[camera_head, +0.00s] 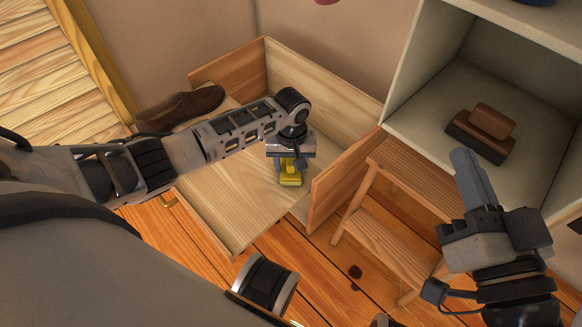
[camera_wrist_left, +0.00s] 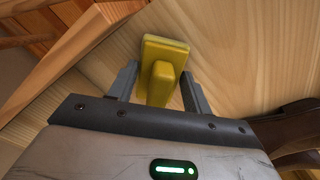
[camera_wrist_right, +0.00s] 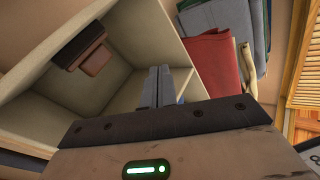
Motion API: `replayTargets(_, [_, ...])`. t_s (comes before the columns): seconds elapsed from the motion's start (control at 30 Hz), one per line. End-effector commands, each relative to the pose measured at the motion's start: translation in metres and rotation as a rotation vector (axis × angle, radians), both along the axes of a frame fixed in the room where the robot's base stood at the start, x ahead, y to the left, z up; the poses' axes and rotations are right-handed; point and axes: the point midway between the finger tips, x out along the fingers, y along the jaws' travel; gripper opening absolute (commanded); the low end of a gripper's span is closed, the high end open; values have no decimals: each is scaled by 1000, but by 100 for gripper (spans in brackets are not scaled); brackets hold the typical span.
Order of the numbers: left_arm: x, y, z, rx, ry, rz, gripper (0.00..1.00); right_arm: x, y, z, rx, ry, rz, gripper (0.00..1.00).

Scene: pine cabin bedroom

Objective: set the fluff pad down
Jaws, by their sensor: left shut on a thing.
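The fluff pad appears to be the yellow block with a raised grip (camera_head: 290,178). It shows between the fingers in the left wrist view (camera_wrist_left: 165,52). My left gripper (camera_head: 288,160) is shut on its raised grip and points down over the pale wooden box (camera_head: 225,185). I cannot tell whether the pad touches the box floor. My right gripper (camera_head: 466,178) is empty, its two fingers together, in front of the pale shelf unit; the fingers also show in the right wrist view (camera_wrist_right: 159,86).
A brown shoe (camera_head: 180,108) lies at the box's left side. A wooden step stool (camera_head: 385,215) stands right of the box. A brown brush-like block (camera_head: 485,130) sits in the pale shelf unit (camera_head: 440,85). Folded red cloth (camera_wrist_right: 213,62) shows in the right wrist view.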

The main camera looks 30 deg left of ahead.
Motion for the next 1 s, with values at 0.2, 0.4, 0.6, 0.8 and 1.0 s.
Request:
replayTargets(0.2, [0,0,-2,0,-1,0,31,1,-1,4,-8,-28,-4,0])
replayTargets(0.4, [0,0,-6,0,0,1,31,1,-1,3,-8,-28,-5,0])
replayTargets(0.6, [0,0,-5,0,-1,0,71,1,-1,3,-10,-27,-5,0])
replayTargets(0.8, [0,0,-4,0,-1,0,71,1,0,3,-9,-27,-4,0])
replayTargets(1.0, [0,0,23,0,-2,0,71,-9,3,-12,38,146,15,0])
